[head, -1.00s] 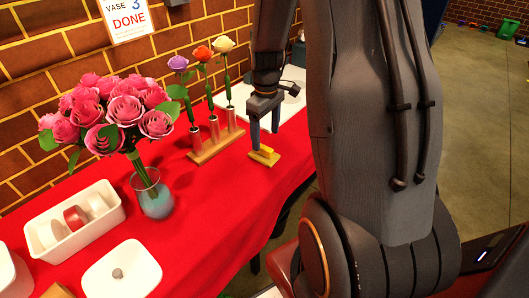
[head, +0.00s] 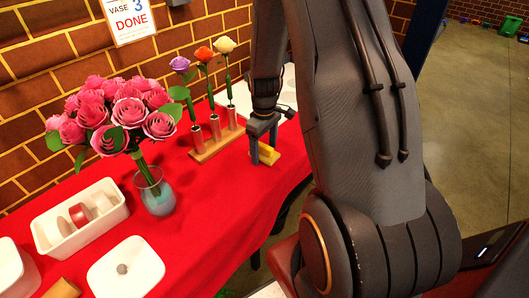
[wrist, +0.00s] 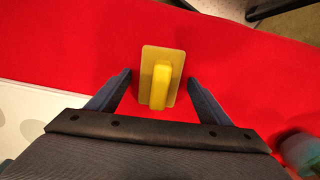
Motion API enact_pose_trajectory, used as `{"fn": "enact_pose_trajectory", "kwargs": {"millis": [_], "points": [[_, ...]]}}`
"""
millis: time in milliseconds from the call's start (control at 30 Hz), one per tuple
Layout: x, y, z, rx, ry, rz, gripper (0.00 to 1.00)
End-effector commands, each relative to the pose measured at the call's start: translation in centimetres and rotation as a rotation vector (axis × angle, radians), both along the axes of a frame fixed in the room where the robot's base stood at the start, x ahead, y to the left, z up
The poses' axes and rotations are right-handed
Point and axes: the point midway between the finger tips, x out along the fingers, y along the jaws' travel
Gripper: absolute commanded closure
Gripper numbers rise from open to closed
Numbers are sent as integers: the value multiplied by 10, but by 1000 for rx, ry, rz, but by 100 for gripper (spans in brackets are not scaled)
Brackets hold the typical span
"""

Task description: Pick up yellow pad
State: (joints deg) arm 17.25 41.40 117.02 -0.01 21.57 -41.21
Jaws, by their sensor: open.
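The yellow pad (wrist: 151,57) is a flat rectangle with a raised yellow grip on top, lying on the red cloth. In the head view the yellow pad (head: 268,157) is partly hidden by my gripper (head: 262,150), which points down at it. In the wrist view my gripper (wrist: 160,78) is open. The pad's near part lies between the two fingertips, with red cloth visible on both sides, and its far part extends beyond them. I cannot tell how high the fingertips are above the cloth.
A wooden stand (head: 217,143) holding roses in metal tubes is close to the gripper's left. A glass vase (head: 156,192) with pink roses, a white box (head: 105,224) and a white lid (head: 125,270) are farther left. The table edge is to the right.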

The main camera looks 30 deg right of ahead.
Motion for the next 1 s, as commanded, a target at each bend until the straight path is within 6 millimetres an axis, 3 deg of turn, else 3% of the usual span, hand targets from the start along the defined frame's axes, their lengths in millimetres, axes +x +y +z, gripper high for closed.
{"fn": "enact_pose_trajectory", "kwargs": {"millis": [33, 267, 667, 867, 1000], "points": [[0, 0, 0, 0, 0, 0, 32], [0, 0, 0, 0, 0, 0, 71], [1, 0, 6, -1, -1, 0, 72], [1, 0, 27, -1, -3, 0, 72], [1, 0, 52, -2, -4, 0, 72]]}}
